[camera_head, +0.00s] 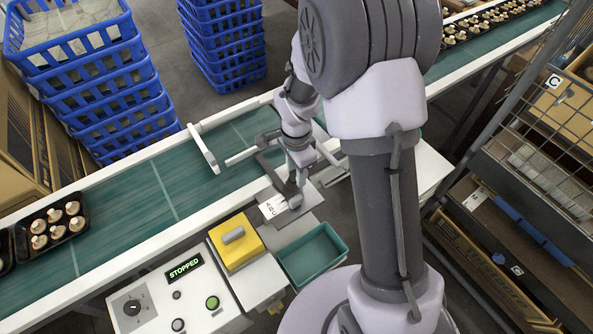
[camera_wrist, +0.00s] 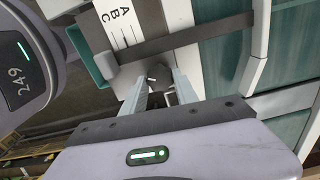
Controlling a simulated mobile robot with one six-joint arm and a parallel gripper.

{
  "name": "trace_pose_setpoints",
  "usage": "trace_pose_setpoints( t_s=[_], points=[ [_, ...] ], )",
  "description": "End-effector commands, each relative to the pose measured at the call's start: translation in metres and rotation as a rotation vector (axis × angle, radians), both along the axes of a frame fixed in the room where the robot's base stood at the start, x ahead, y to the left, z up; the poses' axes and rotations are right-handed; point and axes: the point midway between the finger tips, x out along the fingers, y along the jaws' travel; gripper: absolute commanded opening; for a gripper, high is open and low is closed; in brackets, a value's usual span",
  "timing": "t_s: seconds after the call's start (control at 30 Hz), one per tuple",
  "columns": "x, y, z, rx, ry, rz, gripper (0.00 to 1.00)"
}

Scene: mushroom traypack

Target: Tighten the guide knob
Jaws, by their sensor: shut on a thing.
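The dark guide knob (camera_wrist: 161,73) sits between my fingers in the wrist view, beside a scale plate lettered A, B, C (camera_wrist: 122,28). My gripper (camera_wrist: 163,80) is shut on the knob, with one pale finger on each side. In the head view my gripper (camera_head: 297,196) reaches down at the near edge of the conveyor, next to the white lettered plate (camera_head: 272,207). The knob is mostly hidden there by the gripper. A dark guide bracket (camera_wrist: 190,38) crosses close to the knob in the wrist view.
The green conveyor (camera_head: 150,192) carries a black mushroom tray (camera_head: 78,236) at left; its panel display (camera_head: 184,267) reads STOPPED. A white guide rail (camera_head: 203,149) stands over the belt. A teal bin (camera_head: 343,246) and yellow block (camera_head: 245,257) are near. Blue crates (camera_head: 105,92) stand behind.

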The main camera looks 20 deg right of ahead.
Motion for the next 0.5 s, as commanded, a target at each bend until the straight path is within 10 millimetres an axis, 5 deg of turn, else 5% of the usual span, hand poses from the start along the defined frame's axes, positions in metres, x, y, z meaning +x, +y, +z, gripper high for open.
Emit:
trace_pose_setpoints(
  t_s=[0.03,0.07,0.13,0.5],
  points=[
    [0.0003,0.0001,0.0004,0.000,-0.001,0.000,0.00],
    [0.0004,0.0001,0.0004,0.000,-0.001,0.000,0.41],
    [0.0003,0.0001,0.0004,0.000,-0.001,0.000,0.55],
    [0.0005,0.0000,0.0067,0.000,-0.002,0.001,0.57]
  ],
)
